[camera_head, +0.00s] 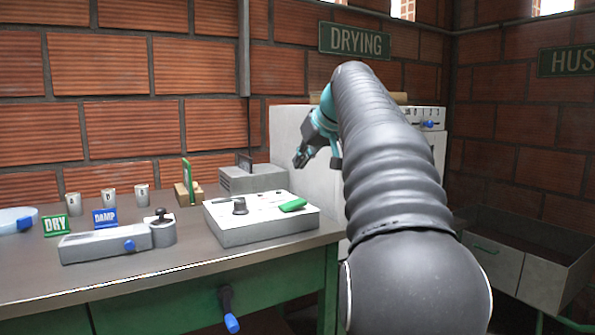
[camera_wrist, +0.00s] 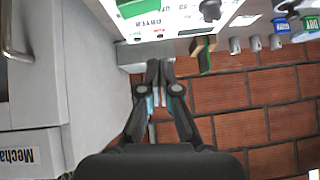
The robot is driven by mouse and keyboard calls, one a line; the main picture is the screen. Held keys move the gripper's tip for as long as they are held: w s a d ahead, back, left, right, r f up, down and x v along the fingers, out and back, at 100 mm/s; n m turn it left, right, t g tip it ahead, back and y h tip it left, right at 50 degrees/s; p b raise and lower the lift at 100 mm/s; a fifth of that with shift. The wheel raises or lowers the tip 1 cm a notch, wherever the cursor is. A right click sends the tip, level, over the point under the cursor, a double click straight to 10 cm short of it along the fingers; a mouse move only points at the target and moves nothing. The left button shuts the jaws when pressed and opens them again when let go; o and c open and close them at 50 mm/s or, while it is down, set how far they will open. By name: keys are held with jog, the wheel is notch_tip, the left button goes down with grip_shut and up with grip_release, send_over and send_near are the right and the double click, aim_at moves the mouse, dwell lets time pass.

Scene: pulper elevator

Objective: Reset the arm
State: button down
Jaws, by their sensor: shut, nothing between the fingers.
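My gripper (camera_head: 303,157) is at the end of my grey arm, raised above the back right of the workbench, in front of a white cabinet (camera_head: 288,130). In the wrist view my gripper (camera_wrist: 160,66) has its two dark fingers together, with nothing between them. The arm reaches forward from the lower right of the head view and hides part of the cabinet. The control box (camera_head: 262,222) with a dark knob and a green switch lies on the bench, below and left of my gripper; it also shows in the wrist view (camera_wrist: 165,20).
The bench (camera_head: 180,255) holds a grey device (camera_head: 105,245) with a blue knob, small metal cups (camera_head: 108,195), a green DRY sign (camera_head: 56,225) and a blue DAMP sign (camera_head: 105,217). A brick wall stands behind. An open metal bin (camera_head: 540,270) is at the right.

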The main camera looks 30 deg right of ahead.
jog(key=shift+s+r, duration=0.35)
jog(key=shift+s, duration=0.05)
dwell(0.4)
jog(key=s+f+m+g+h, duration=0.15)
jog(key=s+f+m, duration=0.25)
jog(key=f, duration=1)
jog(key=s+a+f+n+g, duration=0.1)
jog(key=s+a+f+n, duration=0.1)
jog(key=s+a+f, duration=0.7)
jog(key=s+a+f+n+g, duration=0.1)
jog(key=s+a+f+n, duration=0.1)
jog(key=s+a+f, duration=0.7)
jog(key=shift+s+a+f+n+y, duration=0.3)
jog(key=shift+s+a, duration=1.6)
jog(key=shift+s, duration=1.45)
